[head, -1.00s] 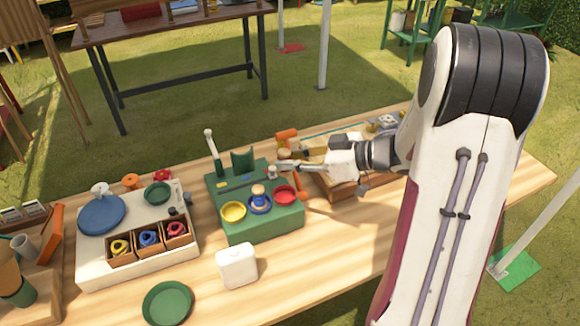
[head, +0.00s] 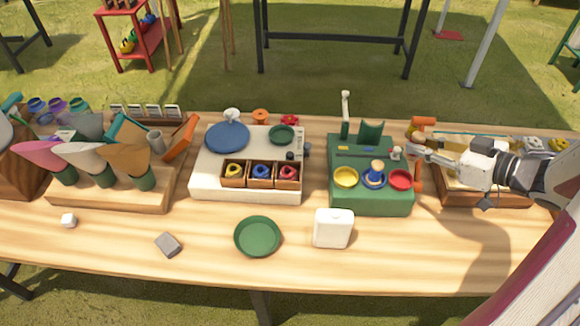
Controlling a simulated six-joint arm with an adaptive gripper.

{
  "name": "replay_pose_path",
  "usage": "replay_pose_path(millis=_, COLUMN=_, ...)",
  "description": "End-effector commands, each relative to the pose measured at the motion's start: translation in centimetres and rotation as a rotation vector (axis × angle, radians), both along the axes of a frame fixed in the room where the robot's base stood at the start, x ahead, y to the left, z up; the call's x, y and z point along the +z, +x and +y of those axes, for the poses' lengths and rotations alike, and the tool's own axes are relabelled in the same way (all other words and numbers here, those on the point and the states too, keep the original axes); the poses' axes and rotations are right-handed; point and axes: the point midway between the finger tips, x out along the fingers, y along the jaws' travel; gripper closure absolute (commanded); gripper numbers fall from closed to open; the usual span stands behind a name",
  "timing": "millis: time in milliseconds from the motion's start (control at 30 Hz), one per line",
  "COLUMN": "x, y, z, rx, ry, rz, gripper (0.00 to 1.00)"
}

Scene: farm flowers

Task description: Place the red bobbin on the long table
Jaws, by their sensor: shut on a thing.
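The long table (head: 210,265) is a pale wooden top across the head view. Its wooden box (head: 261,184) has three compartments with a yellow, a blue and a red coil; the red coil (head: 289,171) lies in the right one. I cannot tell whether it is the red bobbin. My gripper (head: 414,154) is at the right, by the upper right corner of the green stand (head: 370,204). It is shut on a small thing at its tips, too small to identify. The stand holds a yellow dish, a blue dish with a peg, and a red dish (head: 400,179).
A white board (head: 215,185) carries the box and a blue plate (head: 227,137). Cones on a wooden block (head: 110,195) stand left. Bare table lies along the front.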

Motion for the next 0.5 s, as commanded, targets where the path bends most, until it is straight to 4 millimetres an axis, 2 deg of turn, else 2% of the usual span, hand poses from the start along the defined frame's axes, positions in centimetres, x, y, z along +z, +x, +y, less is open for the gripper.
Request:
replay_pose_path(millis=267, x=-0.7, y=-0.5, z=-2.5, rx=-0.052, ry=0.003, rz=0.003, gripper=0.99)
replay_pose_path(millis=500, x=-2.5, y=-1.9, z=-7.1, rx=-0.131, ry=0.004, rz=0.004, gripper=0.99)
